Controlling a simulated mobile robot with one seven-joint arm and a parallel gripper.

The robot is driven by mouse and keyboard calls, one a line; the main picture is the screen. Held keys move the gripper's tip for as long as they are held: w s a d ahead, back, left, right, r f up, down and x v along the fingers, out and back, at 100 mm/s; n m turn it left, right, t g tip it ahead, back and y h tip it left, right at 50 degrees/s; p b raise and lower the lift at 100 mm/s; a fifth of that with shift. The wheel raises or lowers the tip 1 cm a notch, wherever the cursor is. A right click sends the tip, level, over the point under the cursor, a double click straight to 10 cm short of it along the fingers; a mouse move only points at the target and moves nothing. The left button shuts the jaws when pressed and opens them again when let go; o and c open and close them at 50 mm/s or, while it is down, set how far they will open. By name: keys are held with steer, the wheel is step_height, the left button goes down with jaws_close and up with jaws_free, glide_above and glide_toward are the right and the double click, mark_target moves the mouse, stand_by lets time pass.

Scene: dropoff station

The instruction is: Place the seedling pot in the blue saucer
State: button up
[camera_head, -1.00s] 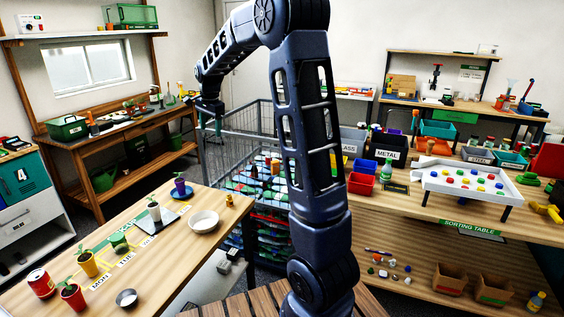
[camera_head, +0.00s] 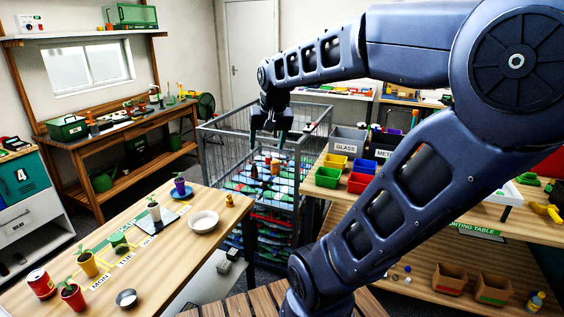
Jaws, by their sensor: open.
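Several potted seedlings stand on the wooden table at the lower left. I cannot tell which one the task means. My gripper (camera_head: 269,130) is open and empty, pointing down over the wire cart, behind and to the right of the pots.
The wire cart (camera_head: 215,150) holds stacked coloured goods. The sorting table at right carries coloured bins (camera_head: 362,182). My arm hides much of the right side.

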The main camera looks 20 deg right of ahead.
steer(key=s+d+f+n, duration=0.1)
steer(key=s+f+n, duration=0.1)
steer(key=s, duration=0.5)
steer(key=shift+s+d+f+t, duration=0.2)
steer(key=shift+s+f+t, duration=0.1)
steer(key=shift+f, duration=0.4)
